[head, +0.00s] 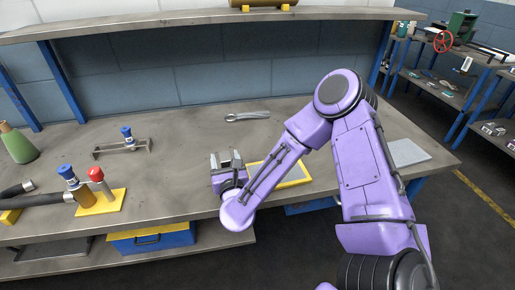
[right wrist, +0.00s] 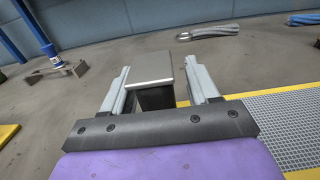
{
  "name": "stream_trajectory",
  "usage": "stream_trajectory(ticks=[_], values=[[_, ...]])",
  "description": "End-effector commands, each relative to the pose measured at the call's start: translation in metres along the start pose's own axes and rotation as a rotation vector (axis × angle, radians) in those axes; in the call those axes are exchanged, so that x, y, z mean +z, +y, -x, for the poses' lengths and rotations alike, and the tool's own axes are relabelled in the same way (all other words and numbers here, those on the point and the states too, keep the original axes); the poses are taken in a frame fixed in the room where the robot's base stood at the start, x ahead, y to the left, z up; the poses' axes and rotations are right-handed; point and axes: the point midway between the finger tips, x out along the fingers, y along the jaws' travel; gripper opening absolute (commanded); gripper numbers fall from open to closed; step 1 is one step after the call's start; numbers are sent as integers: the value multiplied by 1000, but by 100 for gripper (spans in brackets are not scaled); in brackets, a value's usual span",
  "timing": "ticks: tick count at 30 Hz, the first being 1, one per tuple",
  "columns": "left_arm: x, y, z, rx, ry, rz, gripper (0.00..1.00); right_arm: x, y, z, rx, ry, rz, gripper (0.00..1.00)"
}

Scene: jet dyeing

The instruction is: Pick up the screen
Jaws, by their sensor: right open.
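A flat grey mesh screen in a yellow frame (head: 305,181) lies on the bench, partly hidden behind my right forearm. In the right wrist view its mesh (right wrist: 290,120) shows at the right, partly behind the gripper. My right gripper (head: 226,159) is open, at the left end of the yellow frame. In the right wrist view a dark block with a flat grey top (right wrist: 152,68) stands between its two fingers, with gaps visible on both sides. I cannot tell how the block joins the screen. My left gripper is not in view.
A wrench-like metal tool (head: 247,116) lies behind. A grey bracket with a blue-topped part (head: 128,140) stands back left. A yellow plate (head: 105,203) with bottles, a green bottle (head: 17,145) and a grey mesh pad (head: 408,152) are also on the bench. A shelf (head: 200,18) runs above.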

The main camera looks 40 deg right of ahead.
Motion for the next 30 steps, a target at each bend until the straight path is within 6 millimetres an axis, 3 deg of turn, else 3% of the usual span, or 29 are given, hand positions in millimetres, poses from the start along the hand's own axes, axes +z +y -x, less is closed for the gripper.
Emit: stream_trajectory(ticks=[2, 7, 18, 24, 30], values=[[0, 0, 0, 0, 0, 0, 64, 0, 0, 0, 1, 0, 0, 56], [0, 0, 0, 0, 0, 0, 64, 0, 1, 0, 1, 0, 1, 1], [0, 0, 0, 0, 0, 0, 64, 5, 1, 0, 1, -1, 0, 0], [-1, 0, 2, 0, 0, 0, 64, 34, 1, 0, 2, -3, -4, 0], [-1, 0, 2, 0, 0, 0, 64, 65, -13, 24, 1, -3, -4, 0]])
